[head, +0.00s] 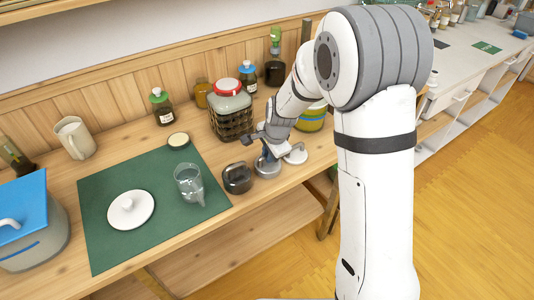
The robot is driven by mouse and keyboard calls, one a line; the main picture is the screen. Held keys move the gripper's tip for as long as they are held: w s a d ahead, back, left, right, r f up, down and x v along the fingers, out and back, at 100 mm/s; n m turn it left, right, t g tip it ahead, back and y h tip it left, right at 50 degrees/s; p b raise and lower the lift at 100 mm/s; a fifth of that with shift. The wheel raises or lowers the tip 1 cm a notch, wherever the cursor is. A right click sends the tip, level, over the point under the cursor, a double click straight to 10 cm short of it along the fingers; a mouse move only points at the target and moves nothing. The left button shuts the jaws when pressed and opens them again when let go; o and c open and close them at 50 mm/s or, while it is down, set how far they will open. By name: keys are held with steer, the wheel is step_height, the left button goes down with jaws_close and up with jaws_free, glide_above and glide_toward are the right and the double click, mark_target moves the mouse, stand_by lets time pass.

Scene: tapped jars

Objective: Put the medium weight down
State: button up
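A round grey metal piece with a bluish upper part, seemingly the medium weight (267,168), is at the front of the wooden table, right of the dark glass container. My gripper (266,150) is directly above it, at its upper part. The fingers are small and partly hidden by my wrist, so I cannot tell whether they are shut on it. I also cannot tell whether its base touches the table. A pale round piece with a knob (296,155) lies just right of it.
A dark glass container (237,179) stands close on the left. A glass mug (188,182) and white lid (130,210) are on the green mat (100,245). A red-lidded jar (230,110) stands behind my gripper. A striped bowl (312,118) is behind right. The table's front edge is near.

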steer(key=o, duration=0.4)
steer(key=shift+r, duration=0.45)
steer(key=v, duration=1.1)
steer(key=shift+s+d+r, duration=0.2)
steer(key=shift+s+r, duration=0.05)
steer(key=s+d+r+n, duration=0.1)
steer(key=s+d+n, duration=0.2)
steer(key=s, duration=0.4)
steer(key=s+d+r+n+h, duration=0.1)
steer(key=s+d+n, duration=0.3)
steer(key=s+d, duration=0.2)
steer(key=s+d+r+n, duration=0.2)
steer(key=s+d+n, duration=0.2)
steer(key=s, duration=0.5)
steer(key=shift+s+d+h, duration=0.3)
steer(key=shift+s+h, duration=0.1)
